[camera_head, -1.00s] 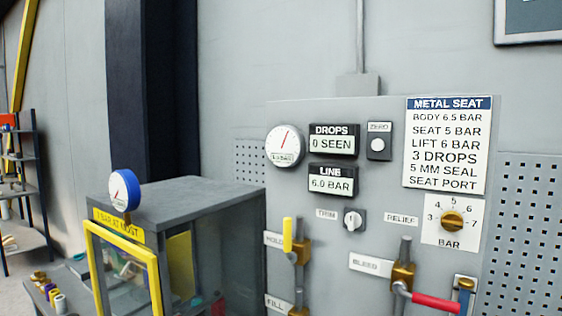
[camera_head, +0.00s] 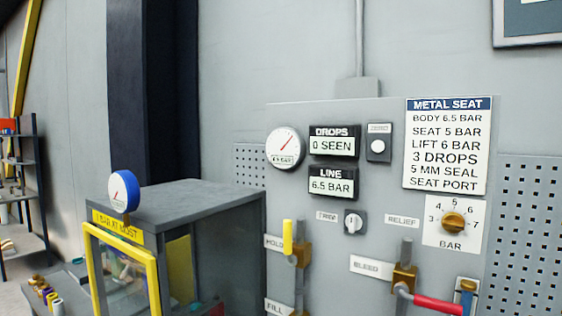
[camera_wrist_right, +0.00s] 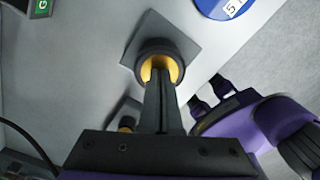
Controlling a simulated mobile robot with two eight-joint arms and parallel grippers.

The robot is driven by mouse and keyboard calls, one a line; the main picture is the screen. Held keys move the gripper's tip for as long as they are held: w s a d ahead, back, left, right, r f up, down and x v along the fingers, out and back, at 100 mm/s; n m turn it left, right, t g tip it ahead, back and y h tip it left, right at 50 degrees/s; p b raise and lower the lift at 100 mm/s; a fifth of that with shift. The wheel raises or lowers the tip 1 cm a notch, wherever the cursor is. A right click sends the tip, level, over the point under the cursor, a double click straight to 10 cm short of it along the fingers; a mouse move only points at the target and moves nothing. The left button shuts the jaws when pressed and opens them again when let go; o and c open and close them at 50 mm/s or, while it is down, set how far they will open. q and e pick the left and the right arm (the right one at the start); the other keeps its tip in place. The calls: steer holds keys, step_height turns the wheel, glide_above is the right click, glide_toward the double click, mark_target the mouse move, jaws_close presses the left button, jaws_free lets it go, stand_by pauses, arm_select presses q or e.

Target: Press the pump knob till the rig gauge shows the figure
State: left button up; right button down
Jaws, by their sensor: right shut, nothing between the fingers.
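In the right wrist view, my right gripper (camera_wrist_right: 160,82) is shut and empty. Its fingertips are at a round, dark-rimmed knob with yellow inside (camera_wrist_right: 158,53), which looks like the pump knob. The fingers hide part of it, so I cannot tell how far it is pressed. In the head view, the round white rig gauge (camera_head: 284,148) has its red needle pointing up and right. The LINE display (camera_head: 333,183) reads 6.5 BAR. The sign (camera_head: 447,145) lists BODY 6.5 BAR, SEAT 5 BAR and LIFT 6 BAR. My left gripper is not seen.
The DROPS display (camera_head: 333,142) reads 0 SEEN. The relief dial (camera_head: 453,223), bleed valve (camera_head: 403,278) and yellow-handled hold valve (camera_head: 288,237) are on the panel. A grey cabinet (camera_head: 190,195) with a yellow-framed door and blue gauge (camera_head: 124,191) stands left.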

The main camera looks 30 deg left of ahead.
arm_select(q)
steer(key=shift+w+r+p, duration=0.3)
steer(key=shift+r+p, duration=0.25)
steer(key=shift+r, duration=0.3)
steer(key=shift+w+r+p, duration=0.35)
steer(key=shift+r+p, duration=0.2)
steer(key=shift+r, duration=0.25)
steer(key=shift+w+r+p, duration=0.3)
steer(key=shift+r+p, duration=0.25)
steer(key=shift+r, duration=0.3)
arm_select(e)
steer(key=shift+r, duration=3.15)
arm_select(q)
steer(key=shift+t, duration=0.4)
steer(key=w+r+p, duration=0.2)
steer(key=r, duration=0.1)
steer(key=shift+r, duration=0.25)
arm_select(e)
step_height(320, 180, up, 5)
steer(key=shift+w+f, duration=0.1)
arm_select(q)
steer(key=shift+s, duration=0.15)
